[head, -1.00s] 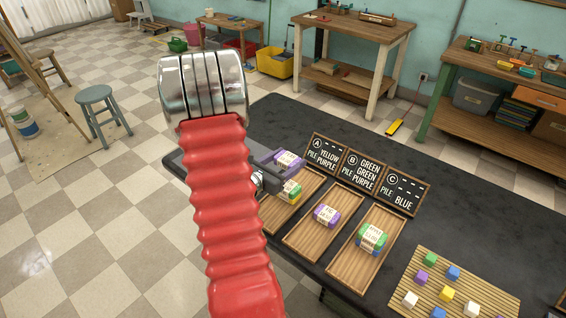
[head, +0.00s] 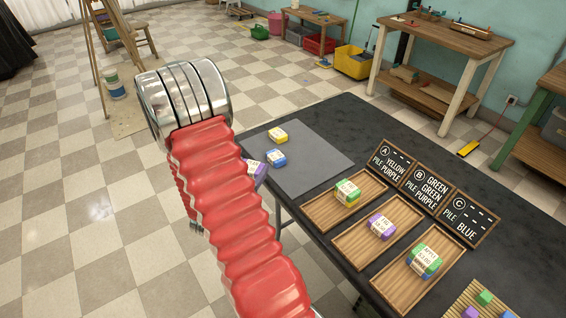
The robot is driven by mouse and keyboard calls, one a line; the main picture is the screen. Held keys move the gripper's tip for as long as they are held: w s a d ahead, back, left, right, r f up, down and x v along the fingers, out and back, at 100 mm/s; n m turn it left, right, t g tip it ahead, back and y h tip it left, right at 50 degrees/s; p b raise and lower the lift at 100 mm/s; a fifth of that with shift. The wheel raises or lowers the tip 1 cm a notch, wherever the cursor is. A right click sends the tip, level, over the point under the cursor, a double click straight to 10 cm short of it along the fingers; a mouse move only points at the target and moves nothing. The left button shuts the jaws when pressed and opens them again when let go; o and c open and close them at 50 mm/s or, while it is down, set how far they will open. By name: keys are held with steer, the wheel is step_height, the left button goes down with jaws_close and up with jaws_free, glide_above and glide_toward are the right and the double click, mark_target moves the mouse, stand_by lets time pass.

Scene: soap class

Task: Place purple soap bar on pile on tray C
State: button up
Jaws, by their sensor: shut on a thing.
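The purple soap bar (head: 257,169), with a pale label, shows at the right edge of my red-sleeved arm, by the near left side of the grey mat. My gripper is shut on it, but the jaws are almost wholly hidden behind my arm. Tray C (head: 385,281) is the nearest wooden tray on the right of the black table. On it stands a pile (head: 424,260) with a green labelled bar on top and blue below.
The grey mat (head: 318,155) holds a yellow bar (head: 277,135) and a blue bar (head: 276,158). Tray A (head: 318,213) bears a green-topped pile (head: 347,192). Tray B (head: 349,254) bears a purple bar (head: 381,226). Signs stand behind the trays; a slatted mat with small cubes (head: 484,298) is at lower right.

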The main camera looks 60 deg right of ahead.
steer(key=w+a+f+n+t+y, duration=0.1)
steer(key=w+a+n+t, duration=0.15)
steer(key=w+a, duration=0.5)
steer(key=w+a+f+n+t+y, duration=0.15)
steer(key=w+a+t, duration=0.25)
steer(key=a, duration=0.7)
steer(key=w+a+f+n+t+y, duration=0.1)
steer(key=a+n+t+y, duration=0.1)
steer(key=a, duration=0.8)
steer(key=w+a+f+n+t+y, duration=0.1)
steer(key=w+a+n+t+y, duration=0.1)
steer(key=a, duration=0.9)
steer(key=shift+a+n+y, duration=0.25)
steer(key=shift+n+y, duration=0.6)
steer(key=shift+n, duration=0.05)
steer(key=shift+d, duration=0.1)
